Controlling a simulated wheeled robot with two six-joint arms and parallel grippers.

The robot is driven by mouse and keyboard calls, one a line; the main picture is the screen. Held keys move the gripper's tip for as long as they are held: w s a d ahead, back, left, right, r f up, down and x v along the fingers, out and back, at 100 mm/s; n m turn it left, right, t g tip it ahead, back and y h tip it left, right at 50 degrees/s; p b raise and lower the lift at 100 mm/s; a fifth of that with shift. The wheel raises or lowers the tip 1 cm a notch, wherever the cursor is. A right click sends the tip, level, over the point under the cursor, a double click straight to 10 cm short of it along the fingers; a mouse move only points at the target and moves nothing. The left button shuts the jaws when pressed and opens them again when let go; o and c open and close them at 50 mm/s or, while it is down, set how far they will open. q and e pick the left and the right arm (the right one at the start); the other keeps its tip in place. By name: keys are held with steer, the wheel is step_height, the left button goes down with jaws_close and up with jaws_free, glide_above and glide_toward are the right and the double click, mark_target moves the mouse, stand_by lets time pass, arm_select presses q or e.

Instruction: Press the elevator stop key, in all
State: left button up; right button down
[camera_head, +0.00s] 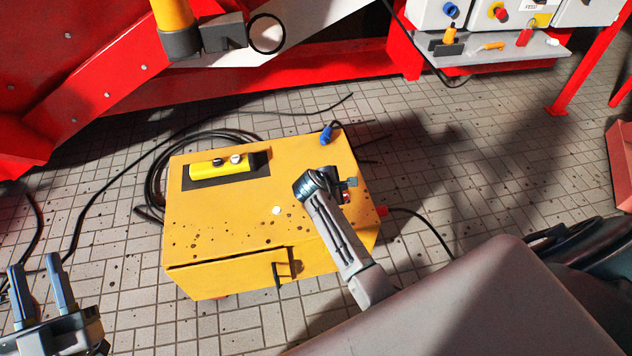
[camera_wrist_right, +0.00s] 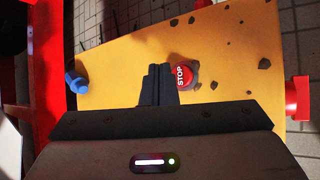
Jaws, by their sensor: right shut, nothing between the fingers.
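A red mushroom-shaped stop key (camera_wrist_right: 182,76) with white STOP lettering shows in the right wrist view, on the yellow box (camera_wrist_right: 118,62). My right gripper (camera_wrist_right: 159,69) is shut and empty, with its fingertips just left of the key in that view. I cannot tell whether they touch it. In the head view my right gripper (camera_head: 350,184) is over the right part of the box top (camera_head: 235,215), and the key is mostly hidden by it. My left gripper (camera_head: 36,260) is open and empty at the lower left, over the floor, away from the box.
Black cables (camera_head: 152,180) curl on the tiled floor. Red machinery (camera_head: 290,75) stands behind.

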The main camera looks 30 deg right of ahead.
steer(key=shift+r+p, duration=1.75)
steer(key=shift+p, duration=0.05)
steer(key=shift+f, duration=0.1)
